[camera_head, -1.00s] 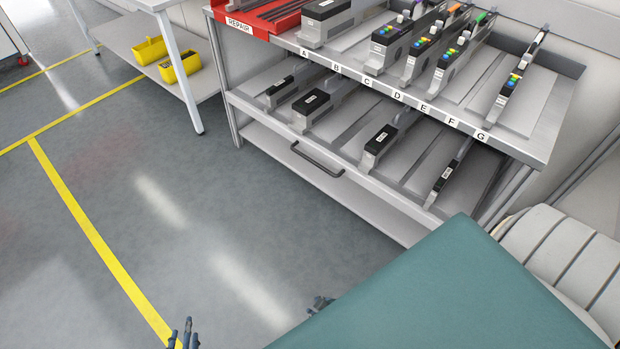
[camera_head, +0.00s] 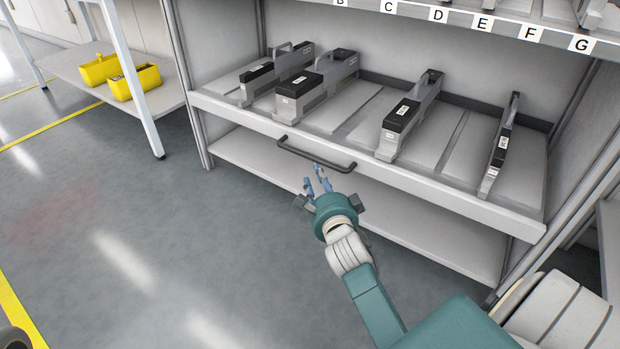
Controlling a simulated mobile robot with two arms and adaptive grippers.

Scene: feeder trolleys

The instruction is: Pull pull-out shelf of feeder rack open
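The pull-out shelf (camera_head: 440,186) of the feeder rack is a grey tray with a light front edge. Its front looks about flush with the rack's posts. A dark bar handle (camera_head: 316,156) is fixed to the front edge, left of the middle. My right gripper (camera_head: 315,181) has blue fingers that point up at the handle from just below and in front of it. The fingers are apart with nothing between them, and I see no contact with the handle. My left gripper is not in view.
Several feeders stand on the shelf, one a black-topped feeder (camera_head: 400,118). A labelled upper shelf (camera_head: 460,18) overhangs it, and a bare lower shelf (camera_head: 270,165) lies beneath. A side table (camera_head: 140,98) with yellow bins (camera_head: 133,82) stands left. The floor in front is clear.

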